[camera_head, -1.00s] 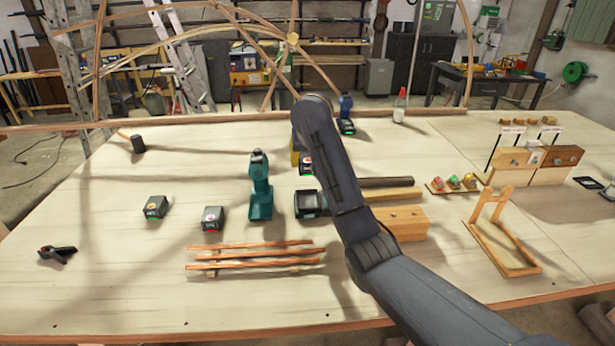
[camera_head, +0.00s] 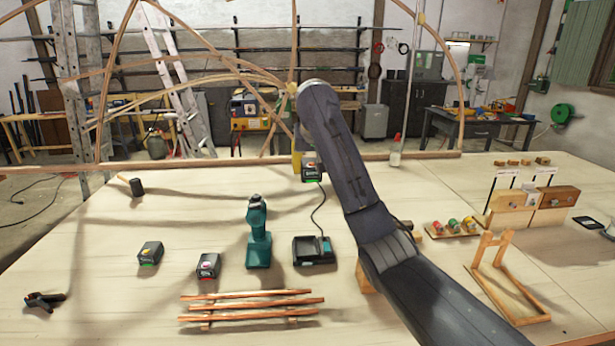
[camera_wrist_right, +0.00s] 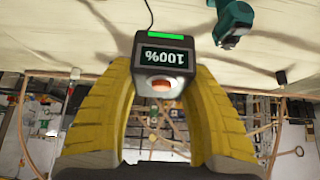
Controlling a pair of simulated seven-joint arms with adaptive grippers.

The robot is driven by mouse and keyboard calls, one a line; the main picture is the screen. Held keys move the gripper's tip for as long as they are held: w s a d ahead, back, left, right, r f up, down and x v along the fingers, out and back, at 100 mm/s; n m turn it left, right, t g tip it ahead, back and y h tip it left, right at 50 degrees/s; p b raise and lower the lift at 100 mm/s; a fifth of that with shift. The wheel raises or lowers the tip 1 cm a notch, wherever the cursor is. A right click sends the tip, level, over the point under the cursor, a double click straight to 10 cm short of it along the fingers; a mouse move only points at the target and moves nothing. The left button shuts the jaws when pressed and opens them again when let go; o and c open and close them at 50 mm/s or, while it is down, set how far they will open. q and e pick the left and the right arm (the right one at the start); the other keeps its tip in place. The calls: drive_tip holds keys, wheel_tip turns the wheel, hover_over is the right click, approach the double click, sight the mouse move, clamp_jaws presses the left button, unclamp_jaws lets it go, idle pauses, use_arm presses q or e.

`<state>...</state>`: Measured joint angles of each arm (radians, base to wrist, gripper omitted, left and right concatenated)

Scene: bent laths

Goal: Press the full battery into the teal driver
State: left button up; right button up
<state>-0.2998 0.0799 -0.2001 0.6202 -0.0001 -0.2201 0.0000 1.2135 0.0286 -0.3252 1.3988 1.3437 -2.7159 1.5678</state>
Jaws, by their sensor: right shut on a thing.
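My right gripper (camera_head: 308,158) is shut on a dark battery (camera_head: 313,172), held above the table behind the charger. In the right wrist view the yellow fingers of the right gripper (camera_wrist_right: 162,85) clasp the battery (camera_wrist_right: 163,55) from both sides. Its screen reads 100% and a green bar is lit. Part of the teal driver also shows in the right wrist view (camera_wrist_right: 233,20). My left gripper is not in view.
A black charger (camera_head: 313,250) with a cable stands just right of the driver. Two other batteries, one green-lit (camera_head: 150,253) and one red-lit (camera_head: 208,265), lie to its left. A black clamp (camera_head: 44,300) lies at the left.

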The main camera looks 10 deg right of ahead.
drive_tip(key=shift+s+d+r, duration=0.3)
drive_tip(key=shift+s+r, duration=0.05)
drive_tip(key=shift+r, duration=0.1)
drive_tip(key=s, duration=0.1)
drive_tip(key=s+f, duration=0.1)
drive_tip(key=s, duration=0.1)
drive_tip(key=shift+d, duration=0.2)
drive_tip(key=s+a+f+n, duration=0.1)
drive_tip(key=s+a+f, duration=0.1)
drive_tip(key=s+f, duration=1.3)
drive_tip(key=w+a+f, duration=0.1)
drive_tip(key=w+a, duration=1.1)
drive_tip(key=a, duration=0.3)
drive_tip(key=shift+m, duration=0.4)
drive_tip(key=shift+w+a+r+x, duration=0.2)
drive_tip(key=shift+w+a+x, duration=0.1)
drive_tip(key=shift+x, duration=1.95)
drive_tip(key=shift+w+a+r+x, duration=0.2)
drive_tip(key=shift+w+x, duration=0.1)
drive_tip(key=shift+x, duration=1.9)
drive_tip(key=shift+w+a+r+x, duration=0.15)
drive_tip(key=shift+w+a+x, duration=0.15)
drive_tip(key=shift+x, duration=1.95)
drive_tip(key=shift+f, duration=0.4)
